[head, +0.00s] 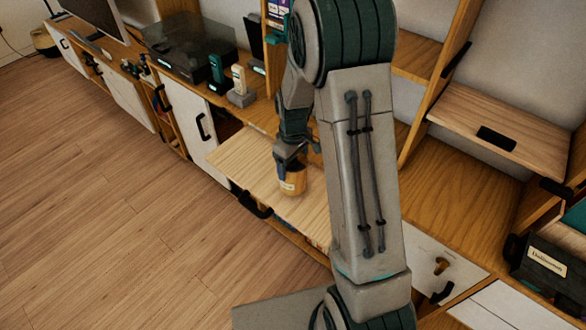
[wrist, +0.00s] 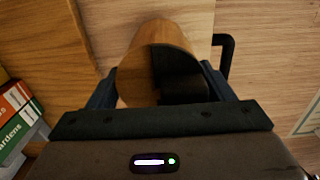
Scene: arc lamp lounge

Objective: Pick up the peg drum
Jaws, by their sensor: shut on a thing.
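In the wrist view the drum (wrist: 143,62) sits between the two dark fingers of my gripper (wrist: 160,95). Its round end shows a dark opening or shadow. My arm hides part of the cabinet behind.
A turntable (head: 188,55) under a dark cover and small stands (head: 238,82) are on the cabinet top at the left. An open shelf flap (head: 500,130) juts out at the right. Books (wrist: 14,115) show in the wrist view. The wooden floor (head: 90,190) is clear.

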